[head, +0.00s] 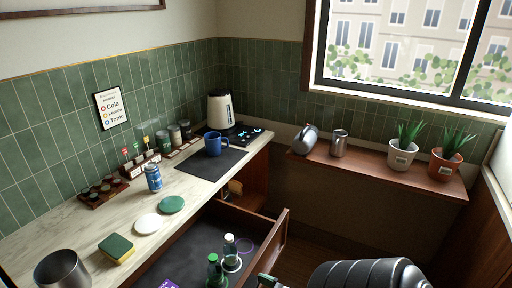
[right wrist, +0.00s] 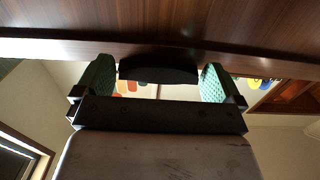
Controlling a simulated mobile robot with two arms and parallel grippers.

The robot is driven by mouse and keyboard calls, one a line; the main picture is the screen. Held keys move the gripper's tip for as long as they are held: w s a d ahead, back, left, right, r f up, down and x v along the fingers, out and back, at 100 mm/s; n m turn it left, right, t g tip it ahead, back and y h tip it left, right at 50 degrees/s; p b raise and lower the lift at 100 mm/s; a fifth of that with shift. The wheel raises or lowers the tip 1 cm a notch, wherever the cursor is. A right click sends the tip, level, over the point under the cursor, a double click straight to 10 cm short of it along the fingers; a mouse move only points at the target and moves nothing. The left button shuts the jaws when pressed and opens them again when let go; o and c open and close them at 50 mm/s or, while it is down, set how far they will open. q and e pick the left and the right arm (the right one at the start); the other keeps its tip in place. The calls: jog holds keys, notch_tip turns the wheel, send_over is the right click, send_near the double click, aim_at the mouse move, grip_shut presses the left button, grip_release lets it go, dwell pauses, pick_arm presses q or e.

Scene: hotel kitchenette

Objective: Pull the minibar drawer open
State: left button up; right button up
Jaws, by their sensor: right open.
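The minibar drawer (head: 281,238) stands pulled out from under the counter, its dark inside showing. It holds a green bottle (head: 215,273), a bottle with a pale label (head: 230,250) and a purple packet (head: 170,284). My right gripper (head: 268,282) is at the lower edge of the head view, by the drawer front and partly cut off. In the right wrist view its green-padded fingers (right wrist: 157,77) are open, one on each side of a dark handle (right wrist: 158,66) under the wooden front (right wrist: 160,20). Whether they touch the handle is unclear. My left gripper is out of view.
The marble counter (head: 110,222) carries a blue can (head: 153,178), blue mug (head: 213,144), sponge (head: 116,249), coasters (head: 148,224) and a metal cup (head: 62,270). A wooden ledge (head: 370,170) with potted plants (head: 402,150) runs below the window.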

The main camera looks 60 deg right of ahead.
jog(key=s+b, duration=0.2)
jog(key=s, duration=0.8)
jog(key=shift+s+d, duration=0.4)
jog(key=shift+d, duration=0.05)
jog(key=s+a+f+g+h, duration=0.1)
jog(key=a+f+g, duration=0.15)
jog(key=f, duration=0.55)
jog(key=s+a+f+m+g, duration=0.1)
jog(key=f+g, duration=0.2)
jog(key=f, duration=0.5)
jog(key=s+a+f+g+h, duration=0.1)
jog(key=s+a+f+g, duration=0.15)
jog(key=f, duration=0.45)
jog(key=s+a+f+n+g, duration=0.1)
jog(key=s+a+f+g, duration=0.2)
jog(key=a+f+g, duration=0.1)
jog(key=s+a+f+n+g, duration=0.1)
jog(key=s+a+f+g, duration=0.3)
jog(key=a+f, duration=0.3)
notch_tip(320, 180, down, 2)
jog(key=shift+a+f+n+g+y, duration=0.1)
jog(key=shift+a+n+g+y, duration=0.1)
jog(key=shift+n+g+y, duration=0.25)
